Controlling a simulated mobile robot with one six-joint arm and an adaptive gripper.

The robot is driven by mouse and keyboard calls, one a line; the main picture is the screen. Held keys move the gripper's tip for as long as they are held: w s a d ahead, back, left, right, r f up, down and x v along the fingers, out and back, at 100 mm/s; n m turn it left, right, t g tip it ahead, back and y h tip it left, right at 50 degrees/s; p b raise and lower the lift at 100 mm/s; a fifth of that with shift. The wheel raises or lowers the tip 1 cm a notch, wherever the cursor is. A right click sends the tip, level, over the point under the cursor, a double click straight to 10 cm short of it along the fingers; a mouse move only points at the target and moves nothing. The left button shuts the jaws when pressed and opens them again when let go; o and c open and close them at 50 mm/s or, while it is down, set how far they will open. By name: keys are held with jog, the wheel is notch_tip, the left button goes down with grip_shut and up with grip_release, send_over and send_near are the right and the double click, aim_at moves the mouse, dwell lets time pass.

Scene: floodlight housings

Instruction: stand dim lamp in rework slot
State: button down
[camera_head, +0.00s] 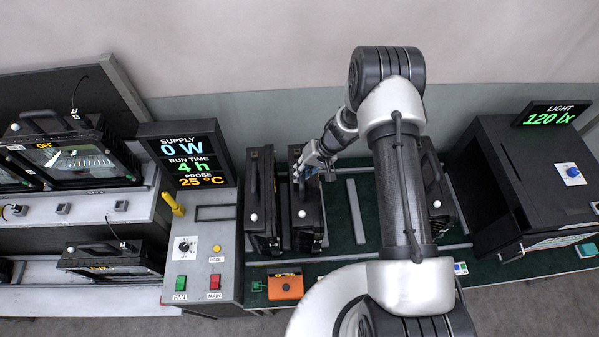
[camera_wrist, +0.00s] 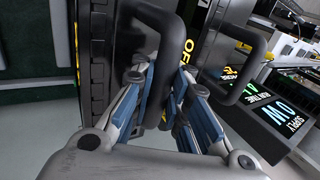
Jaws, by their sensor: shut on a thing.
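My gripper (camera_head: 308,170) is shut on the handle of a black floodlight lamp (camera_head: 308,222), the second from the left on the green bench. In the wrist view the fingers (camera_wrist: 165,82) close around the black loop handle (camera_wrist: 178,28) of this lamp (camera_wrist: 97,70). A third lamp (camera_head: 438,205) stands right of my arm, partly hidden. No rework slot label is readable.
A grey divider strip (camera_head: 356,210) lies on the green bench (camera_head: 342,235), with free room around it. A control panel (camera_head: 205,245) with a supply display stands left. A dark light box (camera_head: 535,185) stands right. An orange device (camera_head: 285,286) sits at the front.

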jog(key=c, duration=1.5)
grip_release()
jog(key=shift+o, duration=0.2)
jog(key=shift+s+d, duration=0.1)
jog(key=shift+s, duration=0.1)
jog(key=v, duration=1.2)
jog(key=shift+w+r, duration=0.1)
jog(key=shift+w, duration=0.05)
